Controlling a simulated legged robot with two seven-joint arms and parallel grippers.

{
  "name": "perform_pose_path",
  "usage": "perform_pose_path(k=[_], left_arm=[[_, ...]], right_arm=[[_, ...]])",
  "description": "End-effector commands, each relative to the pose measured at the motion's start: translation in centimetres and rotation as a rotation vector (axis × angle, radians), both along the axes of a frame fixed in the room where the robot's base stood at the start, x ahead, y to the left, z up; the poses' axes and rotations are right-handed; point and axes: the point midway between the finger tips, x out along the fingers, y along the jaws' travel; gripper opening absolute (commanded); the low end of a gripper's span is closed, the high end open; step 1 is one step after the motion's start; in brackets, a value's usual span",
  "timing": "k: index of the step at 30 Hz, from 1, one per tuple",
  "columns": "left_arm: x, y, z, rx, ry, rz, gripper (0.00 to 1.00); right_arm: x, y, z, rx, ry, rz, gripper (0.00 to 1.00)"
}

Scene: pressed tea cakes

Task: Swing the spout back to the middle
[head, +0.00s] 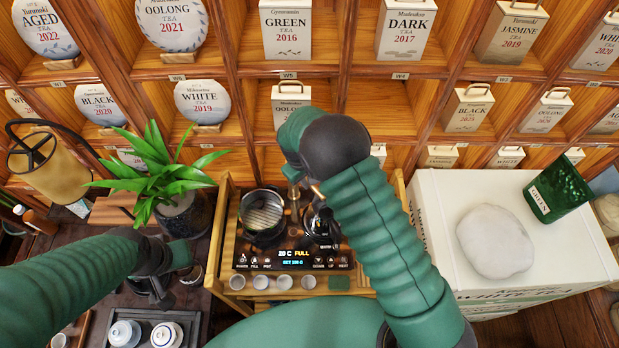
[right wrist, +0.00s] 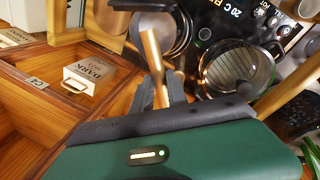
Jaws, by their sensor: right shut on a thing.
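The copper-coloured spout (head: 295,196) stands at the back of the black tea panel (head: 290,258), between a glass pot (head: 262,216) on the left and a kettle (head: 318,222) on the right. My right arm partly hides the kettle. In the right wrist view the spout (right wrist: 152,52) runs down between the dark fingers of my right gripper (right wrist: 160,92), which is shut on it. The glass pot (right wrist: 236,70) is to its right there. My left gripper (head: 165,285) hangs empty over the lower left; its finger gap is unclear.
Several small cups (head: 260,282) line the panel's front edge. A potted plant (head: 180,208) stands left of the panel. A white box (head: 440,215) bearing a pale round cake (head: 493,242) and a green bin (head: 562,188) is on the right. Wooden shelves rise behind.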

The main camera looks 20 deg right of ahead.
Motion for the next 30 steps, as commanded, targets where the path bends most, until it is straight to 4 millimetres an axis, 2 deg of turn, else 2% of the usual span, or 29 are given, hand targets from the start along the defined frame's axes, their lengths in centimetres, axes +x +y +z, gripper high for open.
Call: perform_pose_path(k=[1,6,18,30], left_arm=[[0.0,0.0,-0.5,0.0,0.0,0.0,0.0],[0.0,0.0,-1.5,0.0,0.0,0.0,0.0],[0.0,0.0,-3.4,0.0,0.0,0.0,0.0],[0.0,0.0,-4.1,0.0,0.0,0.0,0.0]], right_arm=[[-0.5,0.1,-0.5,-0.005,0.014,-0.029,0.0],[-0.8,1.4,-0.6,-0.005,0.011,-0.162,0.0],[-0.9,4.6,-0.6,-0.005,0.012,-0.486,0.0],[-0.6,6.3,-0.5,-0.006,0.014,-0.657,0.0]])
